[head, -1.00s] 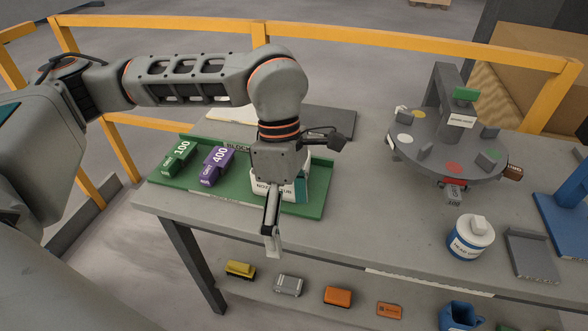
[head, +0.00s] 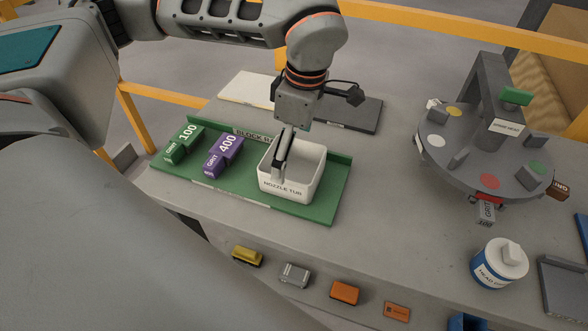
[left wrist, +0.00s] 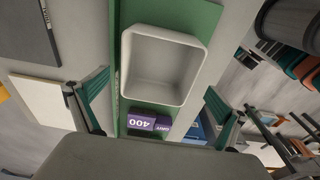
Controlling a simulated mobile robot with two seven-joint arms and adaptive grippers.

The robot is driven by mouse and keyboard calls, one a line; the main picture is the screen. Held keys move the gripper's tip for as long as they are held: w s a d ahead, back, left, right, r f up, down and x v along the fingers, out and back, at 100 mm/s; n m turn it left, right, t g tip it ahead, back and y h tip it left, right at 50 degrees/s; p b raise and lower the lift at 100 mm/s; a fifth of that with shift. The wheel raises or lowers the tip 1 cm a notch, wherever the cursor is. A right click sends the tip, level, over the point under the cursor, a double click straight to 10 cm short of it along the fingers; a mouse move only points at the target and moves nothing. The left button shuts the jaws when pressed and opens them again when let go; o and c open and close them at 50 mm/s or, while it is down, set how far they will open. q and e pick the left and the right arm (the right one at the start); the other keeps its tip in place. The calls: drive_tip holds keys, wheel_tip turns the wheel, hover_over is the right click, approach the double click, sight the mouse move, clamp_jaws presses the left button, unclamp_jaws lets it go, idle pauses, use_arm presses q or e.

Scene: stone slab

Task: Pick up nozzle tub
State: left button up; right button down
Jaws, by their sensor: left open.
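The nozzle tub (head: 307,187) is a white, open, empty box with its name on the front. It stands upright on the right part of the green block tray (head: 322,210). My left gripper (head: 279,172) is above the tub's left side in the head view, with a finger in front of the tub. In the left wrist view the tub (left wrist: 160,65) lies ahead of the gripper (left wrist: 158,108), and the two fingers are spread wide on either side. The gripper is open and holds nothing. Whether a finger touches the tub cannot be told. My right gripper is not in view.
A green grit 100 block (head: 184,145) and a purple grit 400 block (head: 224,154) sit left of the tub. Small blocks lie on the lower shelf.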

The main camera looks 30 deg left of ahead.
sight(291, 176)
use_arm(q)
wheel_tip(291, 176, down, 4)
drive_tip(key=shift+w+r, duration=0.1)
drive_tip(key=shift+f, duration=0.35)
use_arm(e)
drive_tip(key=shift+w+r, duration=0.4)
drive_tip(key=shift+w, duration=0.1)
use_arm(q)
drive_tip(key=c, duration=1.2)
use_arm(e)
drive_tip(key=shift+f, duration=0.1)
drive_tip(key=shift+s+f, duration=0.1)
use_arm(q)
drive_tip(key=shift+w+r, duration=0.1)
drive_tip(key=shift+r, duration=0.4)
wheel_tip(291, 176, up, 19)
drive_tip(key=p, duration=0.1)
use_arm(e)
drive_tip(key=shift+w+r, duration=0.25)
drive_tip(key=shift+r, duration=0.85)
